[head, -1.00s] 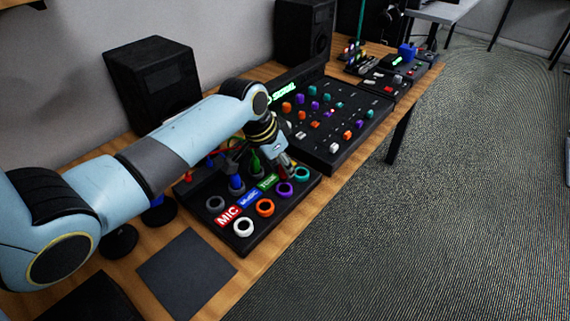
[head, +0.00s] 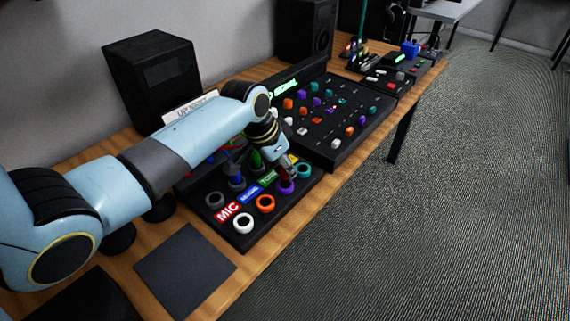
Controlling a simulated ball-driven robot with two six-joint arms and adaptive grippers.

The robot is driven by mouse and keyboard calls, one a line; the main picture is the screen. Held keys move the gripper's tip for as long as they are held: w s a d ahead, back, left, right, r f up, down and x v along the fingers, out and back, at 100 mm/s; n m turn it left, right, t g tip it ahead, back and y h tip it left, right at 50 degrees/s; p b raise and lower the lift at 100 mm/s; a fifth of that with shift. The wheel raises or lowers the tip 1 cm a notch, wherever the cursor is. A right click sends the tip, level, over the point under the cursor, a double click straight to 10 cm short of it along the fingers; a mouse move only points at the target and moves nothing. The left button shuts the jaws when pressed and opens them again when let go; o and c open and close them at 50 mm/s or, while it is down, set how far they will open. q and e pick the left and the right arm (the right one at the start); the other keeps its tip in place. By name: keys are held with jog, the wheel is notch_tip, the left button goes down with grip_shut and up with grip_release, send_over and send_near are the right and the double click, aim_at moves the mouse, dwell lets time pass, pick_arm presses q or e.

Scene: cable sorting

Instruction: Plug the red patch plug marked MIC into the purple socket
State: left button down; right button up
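The purple socket (head: 286,188) is a ring on the black patch panel (head: 247,243), between the orange socket (head: 265,204) and the teal socket (head: 302,171). The red MIC label (head: 228,212) lies beside the white socket (head: 243,223). My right gripper is out of view.
A blue plug (head: 235,177) and a green plug (head: 256,160) stand upright at the panel's back, near my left arm. A mixer (head: 340,140) with coloured knobs adjoins the panel. A dark mat (head: 186,268) lies in front; speakers (head: 152,80) stand against the wall.

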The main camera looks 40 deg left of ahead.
pick_arm(q)
jog(key=shift+f, duration=0.1)
dwell(0.4)
jog(key=shift+f, duration=0.15)
dwell(0.5)
jog(key=shift+p, duration=0.5)
jog(key=shift+f, duration=0.4)
jog(key=shift+f, duration=0.1)
dwell(0.4)
jog(key=shift+f, duration=0.3)
dwell(0.5)
jog(key=c, duration=1)
grip_release()
jog(key=shift+c, duration=0.2)
